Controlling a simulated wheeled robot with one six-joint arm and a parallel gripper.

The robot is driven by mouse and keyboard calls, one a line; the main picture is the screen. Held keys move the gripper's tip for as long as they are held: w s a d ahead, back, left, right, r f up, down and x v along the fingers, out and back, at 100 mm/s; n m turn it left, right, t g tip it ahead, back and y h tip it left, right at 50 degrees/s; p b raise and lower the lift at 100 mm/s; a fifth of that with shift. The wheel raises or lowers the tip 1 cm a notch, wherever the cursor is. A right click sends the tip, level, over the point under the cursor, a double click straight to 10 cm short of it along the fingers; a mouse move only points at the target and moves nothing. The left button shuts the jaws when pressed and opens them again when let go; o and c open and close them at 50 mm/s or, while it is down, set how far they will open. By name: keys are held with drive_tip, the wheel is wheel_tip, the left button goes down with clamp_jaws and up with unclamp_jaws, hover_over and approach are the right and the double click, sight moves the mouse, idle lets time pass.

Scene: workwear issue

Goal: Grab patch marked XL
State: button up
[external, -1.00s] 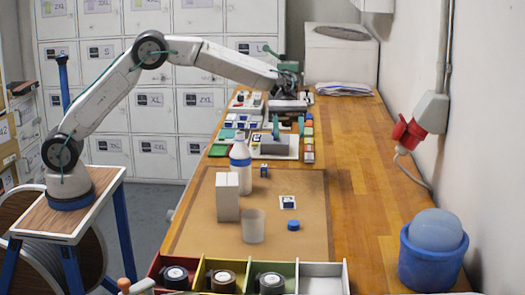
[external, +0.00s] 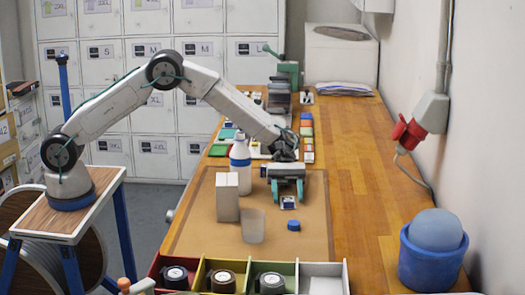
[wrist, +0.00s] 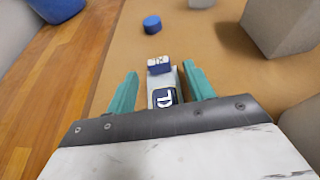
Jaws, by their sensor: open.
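My gripper (external: 287,190) hangs low over the brown mat, with its two teal fingers apart. In the wrist view my gripper (wrist: 158,92) has nothing clamped in it. A pale piece with a dark label (wrist: 164,98) lies between the fingers; its letters look turned, and I cannot read them surely as XL. In the external view a small white-and-dark-blue patch (external: 289,203) lies just in front of the fingers.
A blue cap (external: 293,225) lies nearer the camera, with a clear cup (external: 253,227) to its left. A white box (external: 227,197) and a white bottle (external: 240,160) stand left of my gripper. Coloured bins (external: 220,268) line the front. The mat's right side is clear.

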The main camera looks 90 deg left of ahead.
drive_tip(key=shift+x, duration=0.75)
drive_tip(key=c, duration=0.8)
drive_tip(key=shift+o, duration=0.2)
